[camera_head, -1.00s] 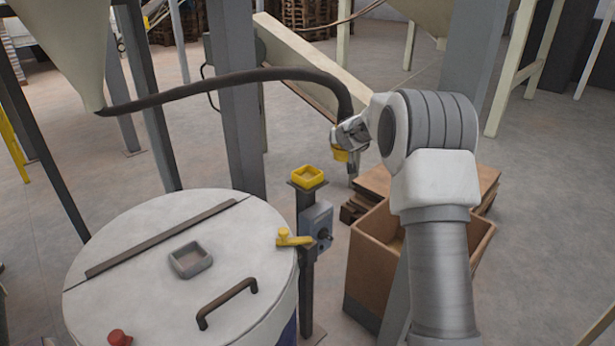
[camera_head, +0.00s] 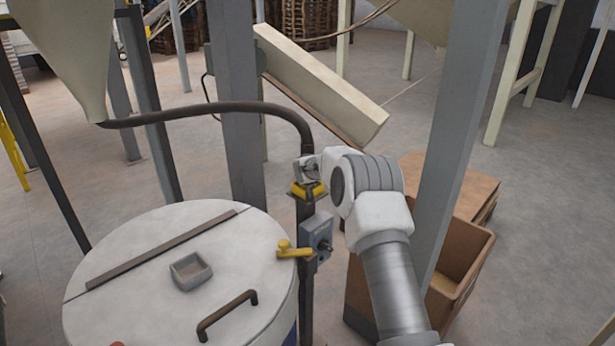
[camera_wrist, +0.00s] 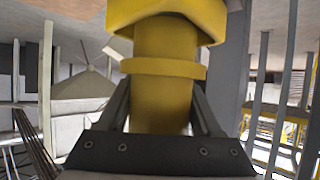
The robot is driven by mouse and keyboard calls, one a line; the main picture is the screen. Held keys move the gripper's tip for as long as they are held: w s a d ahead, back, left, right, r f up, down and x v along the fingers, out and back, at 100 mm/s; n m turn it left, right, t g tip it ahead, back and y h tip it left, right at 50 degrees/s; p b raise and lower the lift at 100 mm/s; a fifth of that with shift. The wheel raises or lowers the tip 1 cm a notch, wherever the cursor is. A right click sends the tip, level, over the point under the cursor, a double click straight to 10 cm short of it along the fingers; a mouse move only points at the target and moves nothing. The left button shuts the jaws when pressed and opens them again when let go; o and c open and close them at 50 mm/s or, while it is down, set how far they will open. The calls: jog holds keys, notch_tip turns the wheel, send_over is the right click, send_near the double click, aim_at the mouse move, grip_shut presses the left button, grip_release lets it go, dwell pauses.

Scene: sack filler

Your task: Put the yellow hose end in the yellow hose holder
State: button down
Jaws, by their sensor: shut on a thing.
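My gripper (camera_head: 309,172) is shut on the yellow hose end, at the end of the dark hose (camera_head: 215,108). In the wrist view the yellow hose end (camera_wrist: 163,105) stands between my two fingers, with a ring around it and a wider yellow part at the top edge.
A white round drum lid (camera_head: 140,255) with a grey square cup (camera_head: 190,270) and a dark handle (camera_head: 227,314) is at the left. A brown box (camera_head: 470,275) and steel column (camera_head: 460,120) are at the right.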

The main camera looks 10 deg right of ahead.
aim_at(304, 149)
notch_tip(304, 149, down, 2)
jog(key=shift+f+b, duration=0.1)
jog(key=shift+b, duration=0.25)
jog(key=shift+c, duration=0.3)
grip_release()
jog(key=shift+r, duration=0.2)
jog(key=b+v, duration=0.2)
jog(key=v, duration=1)
